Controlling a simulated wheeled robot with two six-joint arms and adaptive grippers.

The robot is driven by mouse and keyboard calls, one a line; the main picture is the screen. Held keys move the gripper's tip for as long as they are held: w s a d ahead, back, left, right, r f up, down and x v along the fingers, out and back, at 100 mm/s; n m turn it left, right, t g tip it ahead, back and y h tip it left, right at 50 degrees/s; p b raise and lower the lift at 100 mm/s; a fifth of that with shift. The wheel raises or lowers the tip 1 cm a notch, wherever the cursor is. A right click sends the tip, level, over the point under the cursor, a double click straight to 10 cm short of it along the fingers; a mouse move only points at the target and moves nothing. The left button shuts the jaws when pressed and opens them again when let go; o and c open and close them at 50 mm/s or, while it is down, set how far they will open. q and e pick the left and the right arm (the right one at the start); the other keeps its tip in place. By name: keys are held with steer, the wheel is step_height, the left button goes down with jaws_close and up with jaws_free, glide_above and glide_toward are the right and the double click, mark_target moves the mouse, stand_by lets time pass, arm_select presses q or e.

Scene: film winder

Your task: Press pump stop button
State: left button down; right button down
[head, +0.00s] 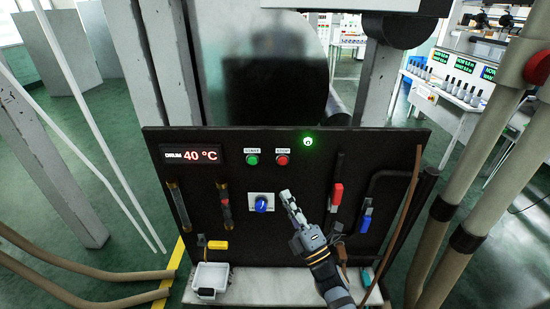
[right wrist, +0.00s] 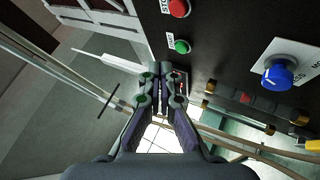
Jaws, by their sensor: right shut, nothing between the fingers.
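The red stop button (head: 282,160) sits on the black control panel (head: 330,165), under a small label and right of the green start button (head: 252,160). My right gripper (head: 286,193) is shut and empty in front of the panel, below the red button and right of the blue knob (head: 262,204). In the right wrist view the shut fingertips (right wrist: 162,68) are nearest the green button (right wrist: 182,46). There the red button (right wrist: 179,8) is at the top edge, apart from the fingers. My left gripper is not in view.
A drum display (head: 190,154) reads 40 °C. A green lamp (head: 308,141) glows at the panel's top. Red (head: 337,193) and blue (head: 367,215) valve handles are right of my gripper. A white tray (head: 210,278) stands below. Pipes flank the panel.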

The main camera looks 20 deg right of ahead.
steer(key=r, duration=0.1)
steer(key=r+n, duration=0.1)
steer(key=a+r+y, duration=0.1)
steer(key=shift+s, duration=0.3)
steer(key=shift+w, duration=0.1)
steer(key=b, duration=0.2)
glide_toward(283, 161)
steer(key=w+a+r, duration=0.3)
steer(key=a+r, duration=0.1)
steer(key=shift+w+d+b, duration=0.25)
steer(key=shift+w+b, duration=0.1)
steer(key=shift+w, duration=0.15)
steer(key=shift+w, duration=0.15)
stand_by(0.6)
steer(key=shift+w+d, duration=0.15)
steer(key=shift+w, duration=0.1)
